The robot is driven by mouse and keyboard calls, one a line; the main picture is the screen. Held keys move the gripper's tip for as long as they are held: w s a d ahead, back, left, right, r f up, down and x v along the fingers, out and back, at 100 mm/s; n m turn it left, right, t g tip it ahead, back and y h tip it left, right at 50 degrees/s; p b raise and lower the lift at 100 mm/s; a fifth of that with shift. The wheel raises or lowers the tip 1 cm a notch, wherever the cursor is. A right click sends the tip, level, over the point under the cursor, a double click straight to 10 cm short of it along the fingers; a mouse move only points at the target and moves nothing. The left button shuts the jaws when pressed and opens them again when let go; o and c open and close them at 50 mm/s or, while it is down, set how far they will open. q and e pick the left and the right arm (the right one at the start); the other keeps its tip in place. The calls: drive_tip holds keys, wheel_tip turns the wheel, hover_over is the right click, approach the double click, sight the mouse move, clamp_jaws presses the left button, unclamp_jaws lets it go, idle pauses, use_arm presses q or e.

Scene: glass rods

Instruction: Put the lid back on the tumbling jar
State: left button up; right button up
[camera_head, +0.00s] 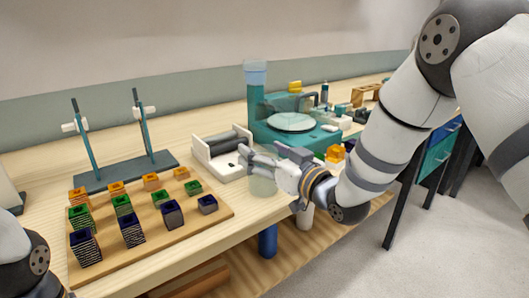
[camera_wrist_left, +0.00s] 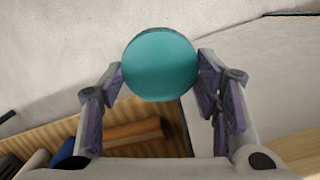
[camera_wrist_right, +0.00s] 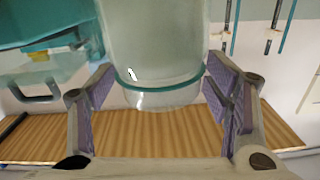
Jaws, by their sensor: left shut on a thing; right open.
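The lid, a round teal disc (camera_wrist_left: 160,64), is held between the two fingers of my left gripper (camera_wrist_left: 162,85) in the left wrist view. My left gripper is outside the head view; only part of its arm shows at lower left. The jar is clear, greenish glass with a teal ring, and fills the upper middle of the right wrist view (camera_wrist_right: 155,45). In the head view the jar (camera_head: 262,184) shows faintly beside my right gripper (camera_head: 258,163). My right gripper is open, with its fingers (camera_wrist_right: 160,95) on either side of the jar.
A white roller frame with a dark roller (camera_head: 222,146) stands just behind the right gripper. A teal machine with a round pale plate (camera_head: 291,122) is beyond it. A wooden board (camera_head: 185,226) with several coloured blocks and a two-post stand (camera_head: 122,172) occupy the left of the table.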

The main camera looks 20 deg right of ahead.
drive_tip(key=shift+r, duration=0.15)
use_arm(q)
drive_tip(key=r, duration=0.1)
drive_tip(key=r+p, duration=0.1)
drive_tip(key=r, duration=0.1)
drive_tip(key=shift+w+r+t, duration=0.25)
drive_tip(key=shift+w+t, duration=0.05)
drive_tip(key=shift+t, duration=0.1)
drive_tip(key=shift+p, duration=0.3)
use_arm(e)
drive_tip(key=v, duration=1.2)
